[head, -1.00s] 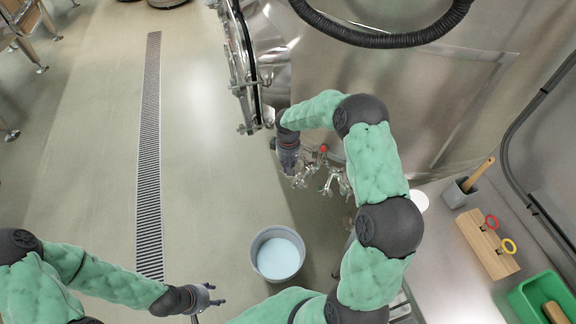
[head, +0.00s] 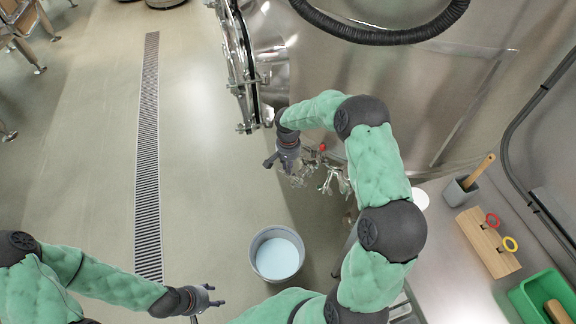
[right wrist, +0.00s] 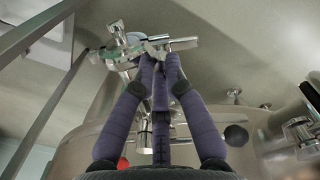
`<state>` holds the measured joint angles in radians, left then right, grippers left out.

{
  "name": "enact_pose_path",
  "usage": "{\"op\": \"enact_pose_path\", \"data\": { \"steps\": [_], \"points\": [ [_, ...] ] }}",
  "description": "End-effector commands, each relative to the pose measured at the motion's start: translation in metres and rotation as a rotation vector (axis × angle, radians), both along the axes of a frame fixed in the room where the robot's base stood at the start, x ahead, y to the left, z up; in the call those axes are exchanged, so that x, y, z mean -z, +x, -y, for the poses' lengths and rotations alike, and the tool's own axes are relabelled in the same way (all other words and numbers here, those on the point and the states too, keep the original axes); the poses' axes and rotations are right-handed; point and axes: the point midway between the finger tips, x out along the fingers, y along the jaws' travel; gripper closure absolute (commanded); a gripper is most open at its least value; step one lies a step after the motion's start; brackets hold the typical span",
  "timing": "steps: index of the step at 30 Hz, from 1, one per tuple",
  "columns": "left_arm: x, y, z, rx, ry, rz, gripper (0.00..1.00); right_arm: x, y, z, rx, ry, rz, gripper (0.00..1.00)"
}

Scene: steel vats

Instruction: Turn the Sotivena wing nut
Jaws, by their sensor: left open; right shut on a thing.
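My right gripper (right wrist: 157,72) is shut on a shiny metal piece of a fitting (right wrist: 165,43) in the right wrist view. This piece looks like a wing nut, but the fingers cover part of it, and no name label can be read. In the head view my right gripper (head: 290,166) is beside the metal fittings (head: 335,178) low on the steel vat, and its fingertips are hard to make out there. My left gripper (head: 212,296) is open and empty over the floor at the lower middle, away from the vat.
A grey bucket (head: 253,263) with pale blue contents stands on the floor. A red knob (head: 322,147) is close to my right gripper. A steel bench at right holds a wooden block (head: 487,246) and a green bin (head: 530,290). The floor around the drain grate (head: 148,150) is clear.

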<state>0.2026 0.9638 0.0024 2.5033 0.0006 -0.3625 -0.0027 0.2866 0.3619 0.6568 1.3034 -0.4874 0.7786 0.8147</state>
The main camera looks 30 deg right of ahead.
Motion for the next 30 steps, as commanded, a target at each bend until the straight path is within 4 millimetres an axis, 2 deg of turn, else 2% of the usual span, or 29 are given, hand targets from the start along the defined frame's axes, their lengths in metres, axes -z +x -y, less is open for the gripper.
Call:
{"op": "enact_pose_path", "data": {
  "steps": [9, 24, 25, 26, 30],
  "points": [
    [0.0017, 0.0, 0.0, 0.0, 0.0, 0.0, 0.48, -0.0008, 0.0004, 0.0004, 0.108, -0.001, 0.002, 1.0],
    [0.0018, 0.0, 0.0, 0.0, 0.0, 0.0, 0.48, -0.001, 0.0003, 0.0004, 0.125, -0.001, 0.002, 1.0],
    [0.0018, 0.0, 0.0, 0.0, 0.0, 0.0, 0.48, -0.001, 0.0004, 0.0005, 0.125, -0.001, 0.002, 0.84],
    [0.0018, 0.0, 0.0, 0.0, 0.0, 0.0, 0.48, -0.001, 0.0004, 0.0005, 0.125, -0.001, 0.002, 0.76],
    [0.0018, 0.0, 0.0, 0.0, 0.0, 0.0, 0.48, -0.0007, 0.0001, 0.0003, 0.124, -0.001, 0.002, 0.76]
  ]
}}
